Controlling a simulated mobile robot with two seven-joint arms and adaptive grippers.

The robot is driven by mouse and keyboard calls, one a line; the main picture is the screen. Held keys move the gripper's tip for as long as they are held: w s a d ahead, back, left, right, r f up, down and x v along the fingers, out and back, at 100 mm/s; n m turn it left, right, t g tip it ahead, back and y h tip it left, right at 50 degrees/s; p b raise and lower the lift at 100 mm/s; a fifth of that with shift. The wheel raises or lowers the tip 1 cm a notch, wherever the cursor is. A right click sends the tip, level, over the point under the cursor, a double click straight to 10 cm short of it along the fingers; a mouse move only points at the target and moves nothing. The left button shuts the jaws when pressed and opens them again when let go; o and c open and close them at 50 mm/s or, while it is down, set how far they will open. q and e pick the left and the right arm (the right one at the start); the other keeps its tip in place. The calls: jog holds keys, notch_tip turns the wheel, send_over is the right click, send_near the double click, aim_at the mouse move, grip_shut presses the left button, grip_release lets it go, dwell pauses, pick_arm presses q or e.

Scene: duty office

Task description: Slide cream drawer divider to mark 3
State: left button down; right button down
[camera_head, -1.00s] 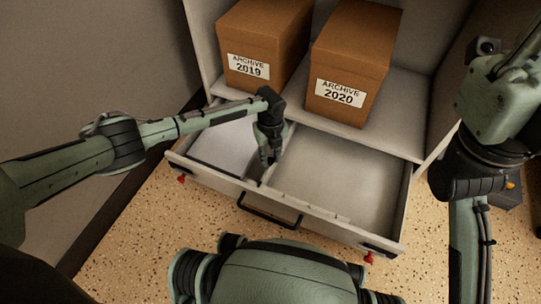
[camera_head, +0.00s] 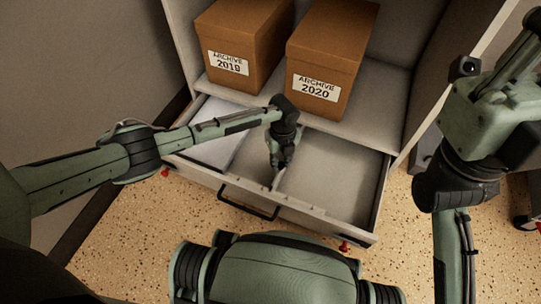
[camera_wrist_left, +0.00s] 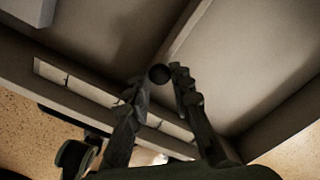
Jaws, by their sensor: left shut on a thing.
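The open drawer (camera_head: 300,217) has a thin cream divider (camera_wrist_left: 186,32) running from front to back inside it. My left gripper (camera_head: 276,168) reaches down into the drawer near the middle of its width, just behind the front wall. In the left wrist view its fingers (camera_wrist_left: 157,77) are shut around a dark round knob (camera_wrist_left: 160,73) at the divider's front end. A pale strip with dark tick marks (camera_wrist_left: 52,73) lies along the drawer front; no numbers are readable. My right gripper is out of view; only its arm shows at the right.
A white sheet-like item (camera_head: 208,138) lies in the left compartment. The right compartment (camera_head: 335,178) looks empty. Two brown archive boxes, 2019 (camera_head: 240,45) and 2020 (camera_head: 325,60), stand on the shelf above. A black handle (camera_head: 248,202) sticks out from the drawer front.

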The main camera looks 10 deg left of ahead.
pick_arm(q)
jog(key=shift+s+d, duration=0.15)
jog(key=shift+d, duration=0.75)
jog(key=shift+s+d, duration=0.2)
jog(key=shift+d, duration=0.75)
jog(key=shift+s+d, duration=0.15)
jog(key=shift+d, duration=0.75)
jog(key=c, duration=1.3)
grip_release()
jog(key=shift+c, duration=0.2)
notch_tip(320, 180, up, 12)
